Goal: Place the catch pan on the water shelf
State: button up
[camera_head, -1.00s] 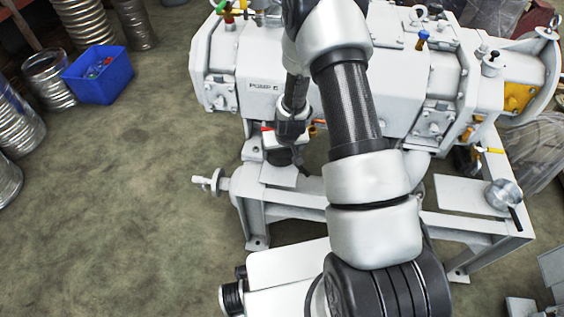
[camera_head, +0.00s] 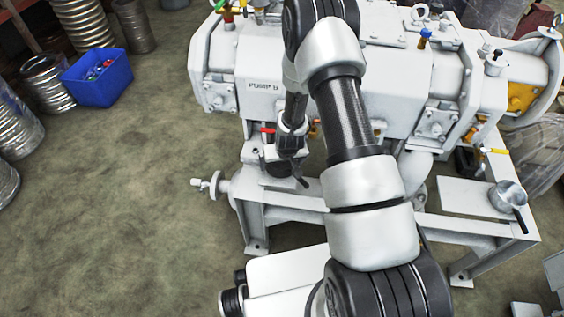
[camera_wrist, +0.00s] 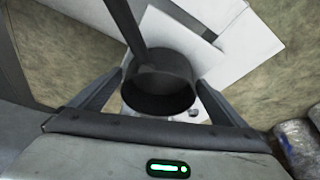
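The catch pan, a dark round cup with a long black handle, is between the fingers of my gripper (camera_wrist: 160,92) in the wrist view, where the pan (camera_wrist: 160,70) shows its open rim. In the head view my gripper (camera_head: 285,155) hides most of it, and the black handle (camera_head: 302,183) sticks out toward the front. My gripper appears shut on the pan. A white shelf plate (camera_head: 276,180) on the pump frame lies under the pan; it also shows in the wrist view (camera_wrist: 175,32). I cannot tell whether pan and plate touch. Which plate is the water shelf is not marked.
The white pump (camera_head: 330,97) stands behind the shelf. Another metal pan with a black handle (camera_head: 507,196) sits on a right-hand plate (camera_head: 465,197). A white handwheel (camera_head: 212,185) juts out at left. A blue bin (camera_head: 97,77) stands on open floor.

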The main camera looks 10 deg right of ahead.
jog(key=shift+r, duration=0.15)
jog(key=p+v, duration=0.3)
jog(key=v, duration=0.9)
dwell(1.9)
